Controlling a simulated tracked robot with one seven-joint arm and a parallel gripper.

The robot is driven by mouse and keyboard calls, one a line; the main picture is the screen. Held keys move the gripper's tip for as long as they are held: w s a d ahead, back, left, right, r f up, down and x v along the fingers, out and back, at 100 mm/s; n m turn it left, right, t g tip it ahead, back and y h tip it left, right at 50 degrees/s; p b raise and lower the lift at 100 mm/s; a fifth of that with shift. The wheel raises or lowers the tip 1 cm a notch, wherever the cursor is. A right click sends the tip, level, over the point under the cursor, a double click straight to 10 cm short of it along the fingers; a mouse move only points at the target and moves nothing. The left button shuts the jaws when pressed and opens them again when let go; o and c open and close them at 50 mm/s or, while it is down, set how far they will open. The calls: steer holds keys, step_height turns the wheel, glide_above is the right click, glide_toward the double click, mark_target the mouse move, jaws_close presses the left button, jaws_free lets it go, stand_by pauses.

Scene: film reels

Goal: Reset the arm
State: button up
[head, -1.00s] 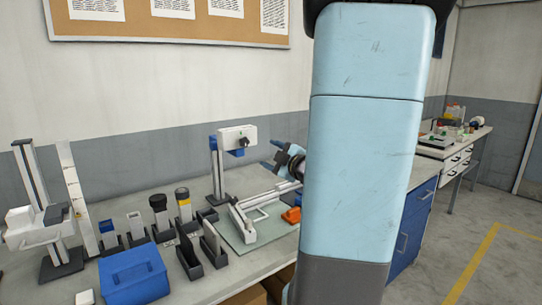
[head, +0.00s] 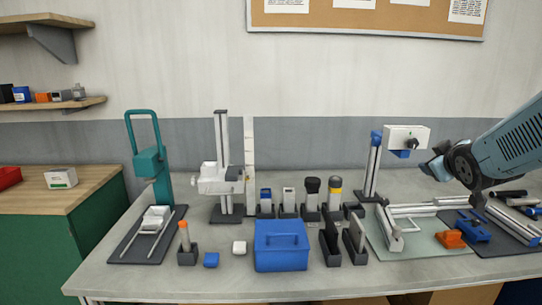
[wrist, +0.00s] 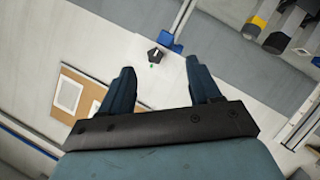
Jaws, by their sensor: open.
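My gripper (head: 437,161) is at the right of the head view, raised above the right part of the workbench. It also shows in the wrist view (wrist: 157,88), where its two dark blue fingers stand apart with nothing between them. It points towards the white head of a stand (head: 405,137), which has a blue post base part and a dark knob. The same head shows beyond the fingertips in the wrist view (wrist: 160,52). I cannot tell the exact gap between them. My arm comes in from the right edge.
The grey bench (head: 222,276) holds a teal press (head: 152,165), a white column stand (head: 222,180), a blue box (head: 282,246) and several holders. An orange block (head: 450,239) and a blue clamp (head: 472,230) lie at the right.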

steer(key=s+a+f+m+g+y, duration=0.2)
steer(key=s+a+m+g, duration=0.3)
steer(key=s+a, duration=1.2)
steer(key=s+g+y, duration=0.1)
steer(key=g, duration=0.2)
steer(key=shift+a+y, duration=0.3)
steer(key=shift+a, duration=0.05)
